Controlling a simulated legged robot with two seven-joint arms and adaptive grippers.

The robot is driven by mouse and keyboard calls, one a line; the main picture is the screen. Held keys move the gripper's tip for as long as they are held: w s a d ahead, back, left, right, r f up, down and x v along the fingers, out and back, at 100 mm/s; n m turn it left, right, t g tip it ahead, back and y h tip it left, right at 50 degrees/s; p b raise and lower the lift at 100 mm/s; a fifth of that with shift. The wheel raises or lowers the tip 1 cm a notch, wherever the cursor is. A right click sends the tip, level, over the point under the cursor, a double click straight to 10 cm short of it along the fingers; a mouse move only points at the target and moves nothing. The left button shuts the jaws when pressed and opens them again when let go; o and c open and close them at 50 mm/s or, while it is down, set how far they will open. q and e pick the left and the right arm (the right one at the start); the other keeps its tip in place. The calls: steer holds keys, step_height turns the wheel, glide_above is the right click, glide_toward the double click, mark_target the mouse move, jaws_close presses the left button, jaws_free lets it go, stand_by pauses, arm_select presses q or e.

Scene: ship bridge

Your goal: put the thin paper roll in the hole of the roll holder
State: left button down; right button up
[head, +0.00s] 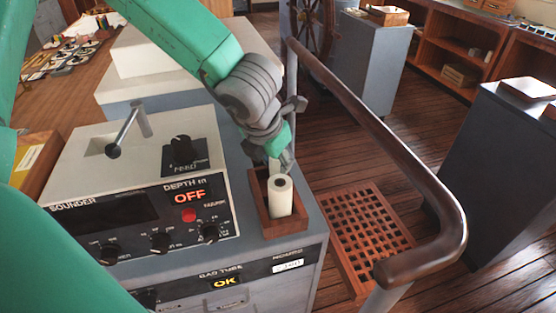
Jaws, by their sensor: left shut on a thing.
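A wooden roll holder (266,221) stands at the right end of the grey console top. A white paper roll (281,199) with a hole in its top stands upright in its front part. My left gripper (278,161) points down over the back part of the holder, just behind that roll. It is shut on a slim pale thing, apparently the thin paper roll (273,166), of which only a little shows. The fingers and the front roll hide the rest, so I cannot tell how far it is inside the hole. My right gripper is not in view.
The depth sounder (140,190) with its lever and knobs is left of the holder. A brown handrail (375,130) runs along the right side of the console. A wooden grating (365,235) lies on the floor beyond. The console top around the holder is narrow.

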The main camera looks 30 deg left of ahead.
arm_select(q)
steer(key=shift+a+f, duration=0.15)
steer(key=shift+f, duration=0.1)
steer(key=c, duration=1.2)
jaws_free()
steer(key=shift+s+a, duration=0.1)
steer(key=shift+a, duration=0.25)
steer(key=shift+a+f, duration=0.15)
steer(key=shift+a, duration=0.85)
steer(key=shift+d+p+v, duration=0.35)
steer(key=shift+v, duration=1.8)
steer(key=shift+d+p+v, duration=0.35)
steer(key=shift+p+v, duration=0.05)
steer(key=shift+v, duration=1.7)
steer(key=shift+d+p+v, duration=0.35)
steer(key=shift+v, duration=1.8)
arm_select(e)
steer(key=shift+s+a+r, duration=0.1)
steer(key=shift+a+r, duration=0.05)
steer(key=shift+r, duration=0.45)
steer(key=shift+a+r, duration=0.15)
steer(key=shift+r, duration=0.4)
